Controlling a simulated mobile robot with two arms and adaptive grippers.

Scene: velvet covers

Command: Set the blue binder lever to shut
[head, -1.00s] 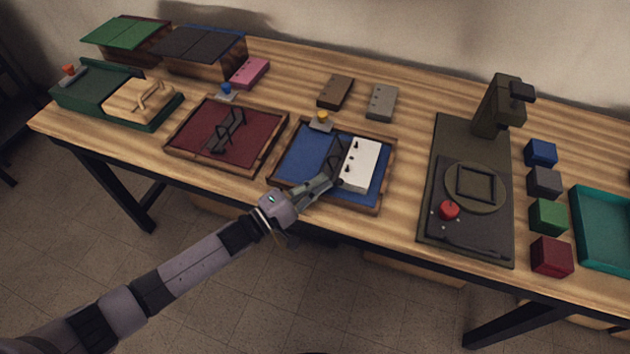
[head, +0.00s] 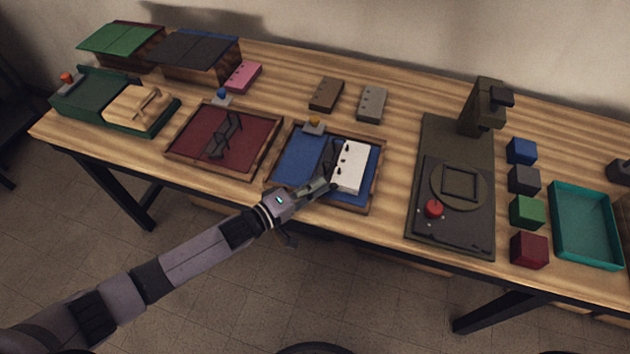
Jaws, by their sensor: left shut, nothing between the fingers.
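The blue binder (head: 298,158) lies open in a wooden frame at the middle of the table. A white block with dark holes (head: 351,167) sits on its right half. The dark lever mechanism (head: 331,150) runs along the block's left side; my gripper partly hides it, and I cannot tell the lever's exact position. My left gripper (head: 328,186) is shut and empty, at the near end of the mechanism beside the white block. I cannot tell whether it touches the lever. My right gripper is not in view.
A red binder (head: 200,138) with its own dark mechanism lies to the left. A dark press (head: 455,200) with a red knob stands to the right, with several coloured cubes and a teal tray (head: 556,223) beyond. Brown (head: 326,94) and grey (head: 372,103) blocks lie behind.

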